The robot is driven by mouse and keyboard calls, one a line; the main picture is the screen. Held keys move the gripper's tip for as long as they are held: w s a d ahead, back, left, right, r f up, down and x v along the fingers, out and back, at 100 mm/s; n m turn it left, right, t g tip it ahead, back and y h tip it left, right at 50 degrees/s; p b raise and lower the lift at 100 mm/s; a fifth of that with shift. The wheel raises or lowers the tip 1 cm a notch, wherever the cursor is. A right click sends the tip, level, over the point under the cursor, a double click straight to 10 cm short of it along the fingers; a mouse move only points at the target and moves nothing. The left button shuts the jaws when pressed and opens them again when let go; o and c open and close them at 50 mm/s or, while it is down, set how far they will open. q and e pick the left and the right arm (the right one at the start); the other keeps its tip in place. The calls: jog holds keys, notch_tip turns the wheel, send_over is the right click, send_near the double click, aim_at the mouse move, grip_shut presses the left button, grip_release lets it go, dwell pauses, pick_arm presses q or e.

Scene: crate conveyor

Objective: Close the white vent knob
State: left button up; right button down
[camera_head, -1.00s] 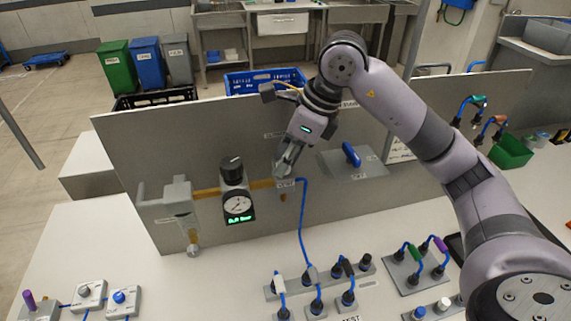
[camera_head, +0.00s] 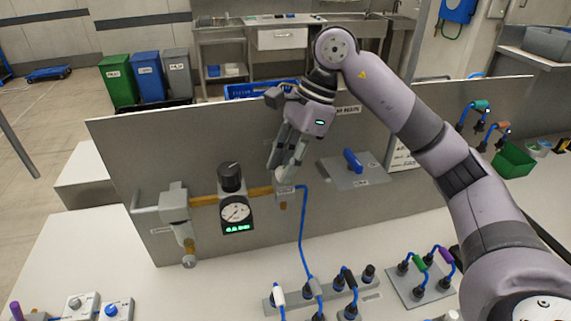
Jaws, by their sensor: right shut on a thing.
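The white vent knob (camera_head: 285,175) sits on top of a small fitting at the right end of the brass pipe on the grey panel. My right gripper (camera_head: 284,170) reaches down over the panel with its fingers around the knob, shut on it. The fingers partly hide the knob, so its turn angle cannot be told. My left gripper is not in view.
A pressure gauge (camera_head: 236,212) with a black knob (camera_head: 231,176) and green readout is left of the fitting. A filter unit (camera_head: 175,205) is further left. A blue hose (camera_head: 301,230) runs down. A blue-handled plate (camera_head: 352,162) is on the right.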

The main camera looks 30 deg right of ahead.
dwell(0.4)
jog(key=c, duration=1.3)
grip_release()
jog(key=shift+r, duration=0.1)
jog(key=v, duration=1.1)
jog(key=shift+d+r, duration=0.15)
jog(key=shift+r, duration=0.25)
